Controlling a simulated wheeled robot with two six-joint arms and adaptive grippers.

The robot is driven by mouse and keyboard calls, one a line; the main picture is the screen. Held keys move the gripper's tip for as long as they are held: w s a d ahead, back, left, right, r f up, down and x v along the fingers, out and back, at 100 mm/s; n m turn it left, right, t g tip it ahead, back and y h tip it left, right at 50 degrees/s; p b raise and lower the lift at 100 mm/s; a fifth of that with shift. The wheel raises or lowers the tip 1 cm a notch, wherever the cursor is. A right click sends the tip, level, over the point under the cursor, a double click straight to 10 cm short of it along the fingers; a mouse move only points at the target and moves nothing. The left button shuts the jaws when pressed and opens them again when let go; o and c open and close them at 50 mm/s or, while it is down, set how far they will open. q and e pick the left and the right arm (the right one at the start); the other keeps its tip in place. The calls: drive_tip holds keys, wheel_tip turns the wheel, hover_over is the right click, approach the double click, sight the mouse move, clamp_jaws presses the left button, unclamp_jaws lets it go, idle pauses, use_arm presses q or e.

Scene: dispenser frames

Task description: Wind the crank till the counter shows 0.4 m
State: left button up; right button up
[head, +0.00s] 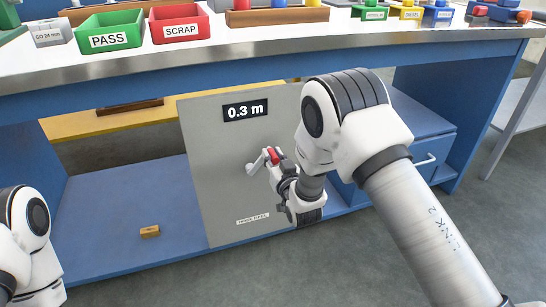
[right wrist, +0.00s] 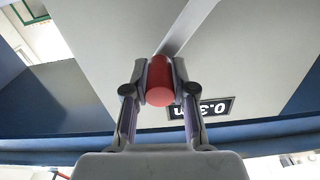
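The counter (head: 246,110) is a black plate with white digits at the top of a grey panel (head: 215,150). It reads 0.3 m; it also shows upside down in the right wrist view (right wrist: 200,108). The crank (head: 256,164) has a light metal arm and a red knob (head: 273,156). My right gripper (right wrist: 160,82) has its fingers on both sides of the red knob and is shut on it. My right arm covers the panel's right part. My left arm shows at the lower left edge; its gripper is out of view.
The panel stands under a blue workbench with a lower shelf (head: 120,210). A small yellowish block (head: 150,231) lies on that shelf. A green PASS bin (head: 108,33) and a red SCRAP bin (head: 179,24) stand on the bench top. Blue drawers (head: 425,155) are at the right.

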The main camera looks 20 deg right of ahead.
drive_tip(key=shift+d+f, duration=0.1)
clamp_jaws()
drive_tip(key=shift+d+f+m+p, duration=0.2)
drive_tip(key=shift+d+f+m, duration=0.1)
drive_tip(key=shift+m, duration=0.3)
drive_tip(key=shift+d+f+m+p, duration=0.2)
drive_tip(key=shift+d+m, duration=0.1)
drive_tip(key=shift+m, duration=0.3)
drive_tip(key=shift+a+f+m+p, duration=0.25)
drive_tip(key=shift+f+m, duration=1.85)
drive_tip(key=shift+m, duration=0.95)
drive_tip(key=shift+a+f+m+p, duration=0.15)
drive_tip(key=shift+a+f+m, duration=0.1)
drive_tip(key=shift+f+m, duration=2.35)
drive_tip(key=shift+a+f+m+p, duration=0.25)
drive_tip(key=shift+f+m, duration=1.35)
drive_tip(key=shift+m, duration=1.95)
drive_tip(key=o, duration=1)
unclamp_jaws()
drive_tip(key=shift+c, duration=0.2)
